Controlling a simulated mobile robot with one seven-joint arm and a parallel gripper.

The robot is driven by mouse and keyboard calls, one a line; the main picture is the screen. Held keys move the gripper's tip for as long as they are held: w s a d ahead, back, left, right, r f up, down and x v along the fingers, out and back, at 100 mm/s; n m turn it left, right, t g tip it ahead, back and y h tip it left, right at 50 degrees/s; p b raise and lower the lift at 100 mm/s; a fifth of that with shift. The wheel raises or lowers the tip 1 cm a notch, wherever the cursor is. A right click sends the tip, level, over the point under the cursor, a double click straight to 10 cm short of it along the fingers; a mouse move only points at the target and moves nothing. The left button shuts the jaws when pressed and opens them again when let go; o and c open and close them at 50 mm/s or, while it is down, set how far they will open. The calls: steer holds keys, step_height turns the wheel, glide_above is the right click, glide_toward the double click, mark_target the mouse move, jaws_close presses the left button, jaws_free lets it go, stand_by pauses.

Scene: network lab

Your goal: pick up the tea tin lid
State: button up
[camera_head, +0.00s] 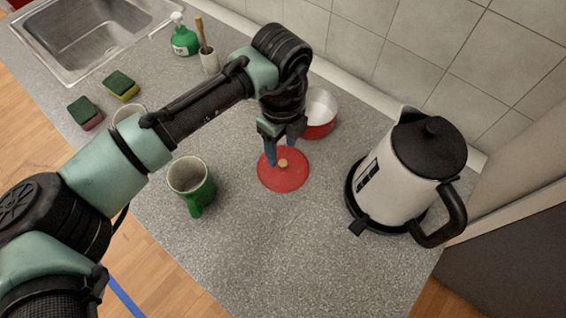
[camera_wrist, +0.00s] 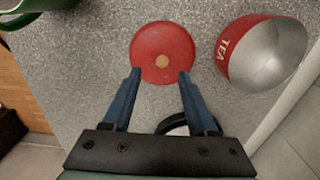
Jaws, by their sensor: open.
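The tea tin lid (camera_head: 285,178) is a flat red disc with a small tan knob, lying on the grey counter. It also shows in the wrist view (camera_wrist: 162,39), just beyond my fingertips. My gripper (camera_head: 284,158) is open and empty, pointing down over the lid, with the knob close to the fingers in the head view. In the wrist view my blue fingers (camera_wrist: 159,74) are spread either side of the lid's near part. The red tea tin (camera_wrist: 230,48) stands open beside the lid, silver inside; in the head view it is partly behind my wrist (camera_head: 321,112).
A white and black kettle (camera_head: 400,170) stands right of the lid. A green mug (camera_head: 190,184) stands left. Sponges (camera_head: 122,85), a green soap bottle (camera_head: 184,38) and a sink (camera_head: 90,35) lie further left. The front counter is clear.

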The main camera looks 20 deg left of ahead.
mark_target(283, 162)
steer(key=shift+w+f+p, duration=0.2)
steer(key=shift+f+p, duration=0.4)
steer(key=shift+f, duration=2.15)
steer(key=shift+d, duration=0.1)
jaws_close()
